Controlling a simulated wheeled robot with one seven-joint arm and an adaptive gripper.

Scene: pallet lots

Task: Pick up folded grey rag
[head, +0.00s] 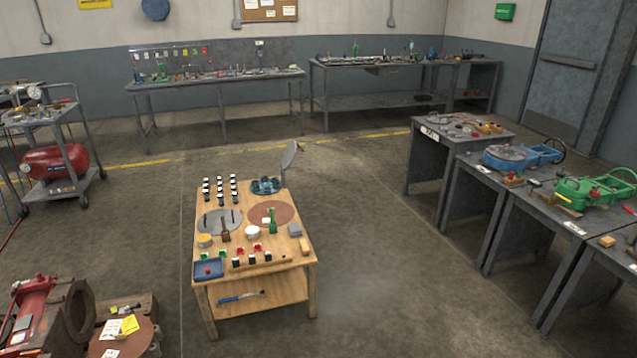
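A small grey folded item (295,230), which looks like the folded grey rag, lies near the right edge of a wooden table (205,285) in the middle of the room. It is small in this view, so its folds cannot be made out. A green bottle-like item (272,222) stands to its left, and a tan block (304,246) lies just in front of it. My gripper is not in view.
The table also holds a reddish-brown disc (285,210), a grey disc (208,226), a blue tray (200,274) and several small dark items. A grey oval piece (289,155) rises at the far corner. Workbenches (443,185) line the right. Floor between is clear.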

